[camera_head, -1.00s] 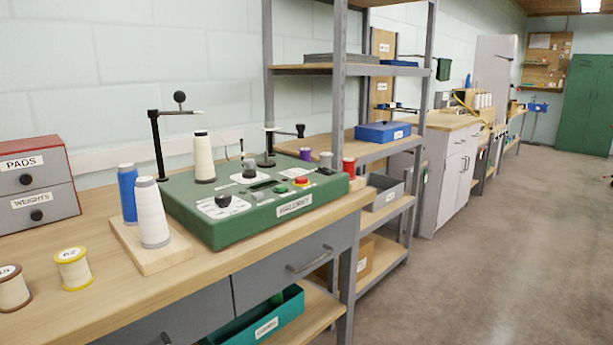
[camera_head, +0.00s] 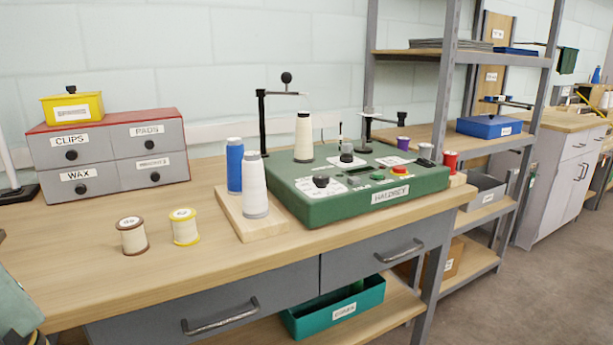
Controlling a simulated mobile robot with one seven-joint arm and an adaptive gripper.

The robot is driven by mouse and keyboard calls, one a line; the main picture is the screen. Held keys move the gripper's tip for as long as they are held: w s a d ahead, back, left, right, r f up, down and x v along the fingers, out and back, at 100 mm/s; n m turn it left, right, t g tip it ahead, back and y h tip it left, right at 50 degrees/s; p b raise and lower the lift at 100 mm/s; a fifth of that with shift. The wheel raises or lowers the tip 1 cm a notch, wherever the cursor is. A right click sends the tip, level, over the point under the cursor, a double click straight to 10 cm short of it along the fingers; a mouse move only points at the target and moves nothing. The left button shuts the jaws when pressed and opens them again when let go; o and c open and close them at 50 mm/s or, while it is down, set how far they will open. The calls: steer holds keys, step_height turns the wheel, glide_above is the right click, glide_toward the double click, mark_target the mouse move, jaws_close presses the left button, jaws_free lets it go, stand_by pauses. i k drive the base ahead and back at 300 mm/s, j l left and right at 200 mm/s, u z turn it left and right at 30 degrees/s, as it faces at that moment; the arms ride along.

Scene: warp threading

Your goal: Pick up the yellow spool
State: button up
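The yellow spool (camera_head: 185,227) stands upright on the wooden workbench (camera_head: 100,258). It has yellow rims and pale cream thread, with a label on its top. A similar spool with brown rims (camera_head: 132,236) stands just left of it, with a small gap between them.
Right of the spools, a wooden block (camera_head: 228,220) carries a white cone (camera_head: 253,185) and a blue cone (camera_head: 235,166). Beside it is a green machine (camera_head: 330,200). A grey drawer cabinet (camera_head: 150,150) stands behind. The bench front around the spools is clear.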

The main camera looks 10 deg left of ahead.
mark_target(183, 220)
steer(key=j+z, duration=0.25)
steer(key=j, duration=0.6)
steer(key=j+z, duration=0.25)
steer(key=j, duration=0.65)
